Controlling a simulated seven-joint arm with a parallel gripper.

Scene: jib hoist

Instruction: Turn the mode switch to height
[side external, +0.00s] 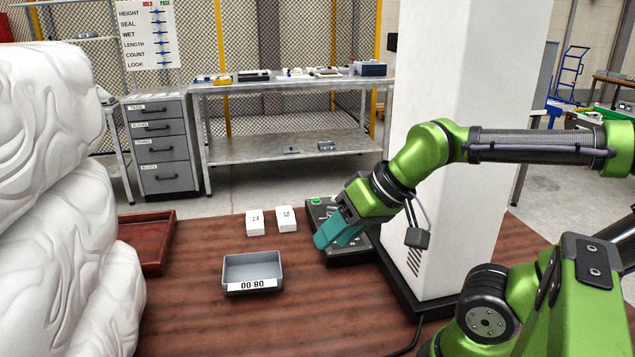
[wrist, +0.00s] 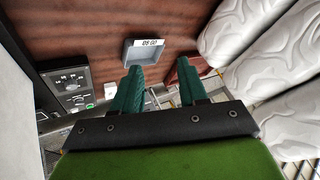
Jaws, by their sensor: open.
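A dark control box (side external: 347,256) lies on the table beside the white column, with a green button (side external: 317,200) at its far end. My gripper (side external: 338,240) is over the box and hides most of its face in the side view. Its teal fingers look open and empty, and they stand apart in the wrist view (wrist: 160,70). The box's panel (wrist: 69,97) shows at the left of the wrist view, off to the side of the fingers. A small knob (wrist: 72,87) seems to sit on it below tiny markings. I cannot read which position it points to.
A grey tray (side external: 252,288) labelled 08:00 and two white blocks (side external: 255,222) are left of the box. A red-brown tray (side external: 158,243) and stacked white sacks (side external: 60,200) are farther left. The white column (side external: 460,150) stands close on the right.

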